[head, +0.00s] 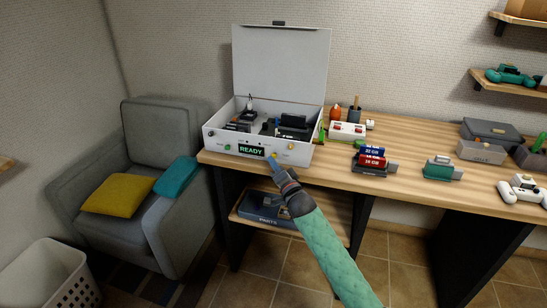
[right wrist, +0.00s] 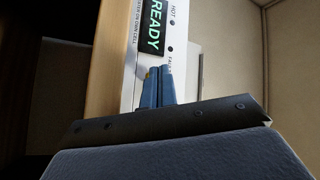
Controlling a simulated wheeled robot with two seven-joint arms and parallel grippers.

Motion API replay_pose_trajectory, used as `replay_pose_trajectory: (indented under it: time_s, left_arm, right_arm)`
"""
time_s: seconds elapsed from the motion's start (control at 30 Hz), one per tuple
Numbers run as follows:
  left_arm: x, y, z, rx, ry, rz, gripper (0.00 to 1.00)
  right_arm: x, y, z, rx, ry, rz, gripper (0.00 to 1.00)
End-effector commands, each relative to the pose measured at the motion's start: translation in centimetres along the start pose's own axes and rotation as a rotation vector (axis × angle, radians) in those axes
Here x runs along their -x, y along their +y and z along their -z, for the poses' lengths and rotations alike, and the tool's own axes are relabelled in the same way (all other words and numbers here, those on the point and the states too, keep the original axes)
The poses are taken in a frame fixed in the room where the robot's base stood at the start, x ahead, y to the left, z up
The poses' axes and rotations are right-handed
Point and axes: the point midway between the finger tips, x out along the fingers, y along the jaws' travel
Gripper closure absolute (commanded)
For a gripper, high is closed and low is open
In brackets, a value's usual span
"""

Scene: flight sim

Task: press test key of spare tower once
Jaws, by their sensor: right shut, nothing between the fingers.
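An open white case (head: 215,137) stands at the left end of the wooden desk, lid raised. Its front panel has a lit green READY display (head: 251,149), which also shows in the right wrist view (right wrist: 153,28), beside HOT and FAULT lettering. A green round button (head: 228,147) sits left of the display. My right gripper (head: 274,159) is shut and empty, its blue fingertips (right wrist: 158,70) at the panel just right of the display. A bit of yellow shows beside the fingertips; whether they touch anything, I cannot tell. I cannot read which key is the test key. My left gripper is not in view.
Red and blue cells stand in a dark holder (head: 376,162) on the desk, right of the case. A green-and-grey block (head: 438,168) and a white controller (head: 523,187) lie further right. A grey armchair (head: 150,165) is left of the desk. A PARTS box (head: 266,207) sits on the shelf below.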

Motion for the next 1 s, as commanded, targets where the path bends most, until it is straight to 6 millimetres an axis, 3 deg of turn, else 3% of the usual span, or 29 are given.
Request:
replay_pose_trajectory:
  time_s: [0.53,1.0]
  left_arm:
    - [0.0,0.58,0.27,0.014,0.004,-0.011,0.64]
    - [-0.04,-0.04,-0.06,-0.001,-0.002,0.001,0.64]
  right_arm:
    - [-0.19,0.11,0.15,0.001,0.0,0.0,1.0]
    - [-0.51,0.3,0.4,0.001,0.0,0.001,1.0]
